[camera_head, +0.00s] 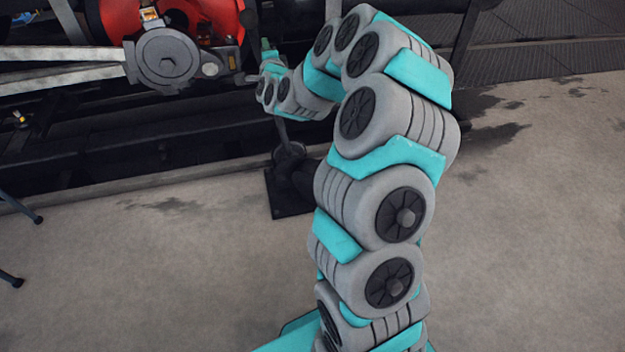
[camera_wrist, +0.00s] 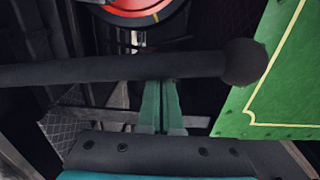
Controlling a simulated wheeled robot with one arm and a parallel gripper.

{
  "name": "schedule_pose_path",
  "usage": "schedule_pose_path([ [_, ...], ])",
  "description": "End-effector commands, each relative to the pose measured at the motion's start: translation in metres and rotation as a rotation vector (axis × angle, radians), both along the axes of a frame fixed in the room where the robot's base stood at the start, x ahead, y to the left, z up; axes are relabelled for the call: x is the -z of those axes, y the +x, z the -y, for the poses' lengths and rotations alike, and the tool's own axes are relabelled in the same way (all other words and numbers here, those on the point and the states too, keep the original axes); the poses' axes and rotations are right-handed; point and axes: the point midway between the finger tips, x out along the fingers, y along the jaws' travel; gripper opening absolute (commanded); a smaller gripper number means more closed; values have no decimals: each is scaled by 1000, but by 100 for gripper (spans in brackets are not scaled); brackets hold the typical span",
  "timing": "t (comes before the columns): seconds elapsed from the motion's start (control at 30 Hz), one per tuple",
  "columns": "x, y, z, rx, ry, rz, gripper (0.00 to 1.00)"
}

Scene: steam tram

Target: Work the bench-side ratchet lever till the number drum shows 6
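A dark bar with a round knob (camera_wrist: 243,62) at its right end crosses the wrist view; it looks like the lever. My gripper (camera_wrist: 163,85) shows below it as two teal fingers side by side, with almost no gap. The bar hides the fingertips, and I cannot tell whether they touch it. In the head view my gripper (camera_head: 267,48) is at the far end of my arm, beside the dark machinery. A dark rod on a floor-mounted base (camera_head: 287,190) rises below my wrist; I cannot tell whether it is the same lever. No number drum is readable.
A red wheel (camera_head: 215,18) and a grey crank hub (camera_head: 168,60) with rods stand left of my gripper. A green panel with a yellow line (camera_wrist: 285,85) is close on the right in the wrist view. The concrete floor (camera_head: 180,270) is mostly clear.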

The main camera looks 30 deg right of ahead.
Motion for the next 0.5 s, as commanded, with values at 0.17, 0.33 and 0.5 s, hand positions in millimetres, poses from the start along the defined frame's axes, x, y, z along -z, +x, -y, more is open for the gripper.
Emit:
schedule_pose_path([
  [0.17,1,3,-12,-3,1,1,0],
  [0.33,7,8,-36,-5,1,-2,0],
  [0.5,11,14,-61,-12,-1,-3,0],
])
